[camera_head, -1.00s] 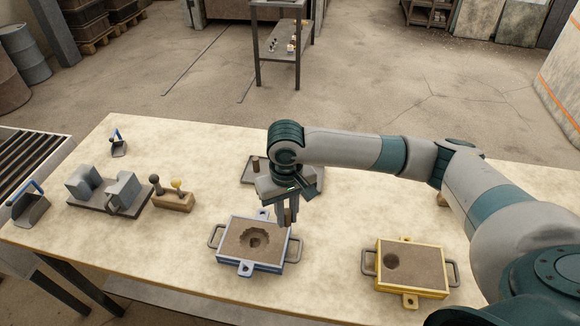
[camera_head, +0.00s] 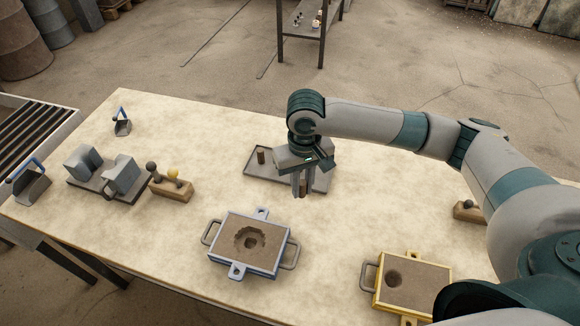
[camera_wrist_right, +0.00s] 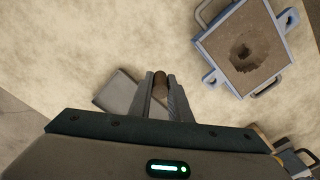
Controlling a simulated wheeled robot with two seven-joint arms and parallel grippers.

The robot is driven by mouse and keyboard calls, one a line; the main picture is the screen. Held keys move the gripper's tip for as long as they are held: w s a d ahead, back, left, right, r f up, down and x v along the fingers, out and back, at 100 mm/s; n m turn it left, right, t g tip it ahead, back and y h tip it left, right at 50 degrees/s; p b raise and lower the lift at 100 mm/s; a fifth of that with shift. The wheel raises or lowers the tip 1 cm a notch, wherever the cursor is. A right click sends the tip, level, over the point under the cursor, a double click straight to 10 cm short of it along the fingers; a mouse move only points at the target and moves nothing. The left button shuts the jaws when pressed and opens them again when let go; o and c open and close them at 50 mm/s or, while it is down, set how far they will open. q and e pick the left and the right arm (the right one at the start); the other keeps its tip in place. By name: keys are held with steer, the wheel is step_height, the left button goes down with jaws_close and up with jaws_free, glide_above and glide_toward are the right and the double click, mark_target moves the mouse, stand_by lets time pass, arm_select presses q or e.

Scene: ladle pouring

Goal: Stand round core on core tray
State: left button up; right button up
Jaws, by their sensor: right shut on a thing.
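The core tray (camera_head: 256,172) is a flat grey tray near the back middle of the table, partly hidden by my right gripper in the head view. A small brown core (camera_head: 261,156) stands upright on its left part. My right gripper (camera_head: 302,192) points down over the tray's front right part in the head view. It is shut on the brown round core (camera_wrist_right: 160,80), which shows between the fingers in the wrist view. The tray (camera_wrist_right: 118,92) lies beside and partly behind the fingers there. I cannot tell whether the held core touches the tray. My left gripper is out of view.
A blue-framed sand mould (camera_head: 278,236) with a hollow stands in front of the tray. A yellow-framed mould (camera_head: 433,286) is at the front right. A wooden block with knobbed tools (camera_head: 176,190) and a grey fixture (camera_head: 83,186) stand left.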

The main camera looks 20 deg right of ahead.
steer(key=shift+d, duration=0.1)
